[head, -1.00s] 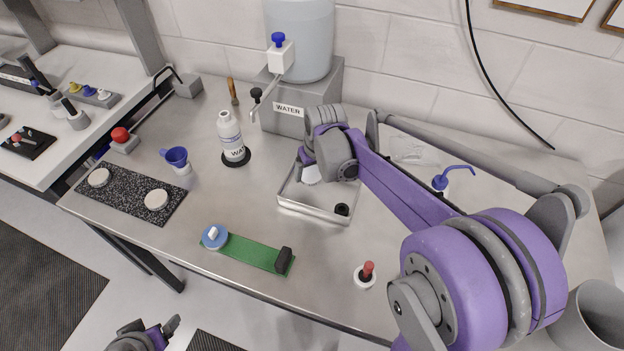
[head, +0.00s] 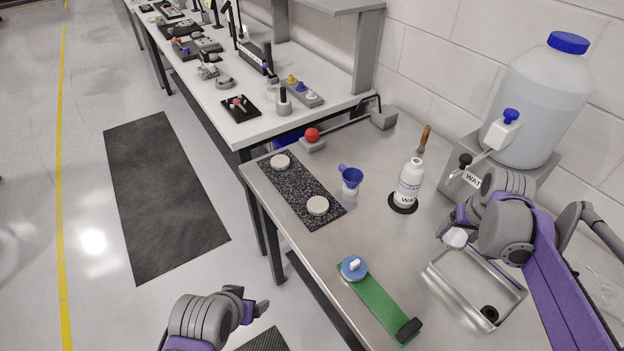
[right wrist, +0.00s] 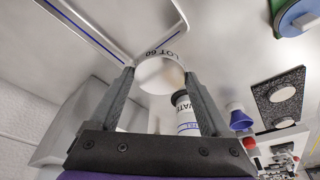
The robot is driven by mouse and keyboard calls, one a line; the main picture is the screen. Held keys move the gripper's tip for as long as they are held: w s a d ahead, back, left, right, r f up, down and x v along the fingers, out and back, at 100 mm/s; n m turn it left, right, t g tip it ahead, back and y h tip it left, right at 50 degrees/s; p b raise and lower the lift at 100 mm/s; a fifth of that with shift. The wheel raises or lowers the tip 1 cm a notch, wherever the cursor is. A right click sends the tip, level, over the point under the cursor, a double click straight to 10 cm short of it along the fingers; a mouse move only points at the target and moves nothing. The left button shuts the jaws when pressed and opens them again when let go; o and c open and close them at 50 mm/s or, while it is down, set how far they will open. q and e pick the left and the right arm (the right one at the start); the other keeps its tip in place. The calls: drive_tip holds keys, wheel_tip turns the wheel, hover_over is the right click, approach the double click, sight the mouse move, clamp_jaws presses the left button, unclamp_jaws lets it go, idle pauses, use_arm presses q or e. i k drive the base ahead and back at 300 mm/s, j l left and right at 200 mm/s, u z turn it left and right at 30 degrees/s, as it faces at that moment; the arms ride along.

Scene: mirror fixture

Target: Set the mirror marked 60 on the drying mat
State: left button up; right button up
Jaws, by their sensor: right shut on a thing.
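The mirror marked 60 is a small round white piece; its LOT 60 label reads upside down in the right wrist view (right wrist: 160,74). My right gripper (right wrist: 158,82) is shut on it, with one finger on each side. In the head view the mirror (head: 455,238) shows as a pale patch below the right gripper (head: 456,224), over the far left part of the metal tray (head: 462,305). A dark speckled mat (head: 291,197), which looks like the drying mat, lies to the left with two pale round discs on it. My left gripper (head: 252,302) is empty, off the table's front edge.
Between tray and mat stand a white water bottle (head: 409,184) on a black round base and a blue funnel (head: 350,178). A green strip (head: 383,306) with a blue disc (head: 354,268) lies in front. The water tank (head: 540,105) stands behind. A red button (head: 312,136) is beyond the mat.

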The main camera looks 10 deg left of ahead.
sight(298, 185)
drive_tip(key=i+j, duration=0.15)
drive_tip(key=j, duration=0.2)
drive_tip(key=i+j, duration=0.1)
drive_tip(key=j, duration=0.25)
drive_tip(key=i+j, duration=0.15)
drive_tip(key=j, duration=0.2)
drive_tip(key=i+j, duration=0.1)
drive_tip(key=j, duration=0.2)
drive_tip(key=i+j, duration=0.15)
drive_tip(key=j, duration=0.2)
drive_tip(key=i+j, duration=0.1)
drive_tip(key=j, duration=0.25)
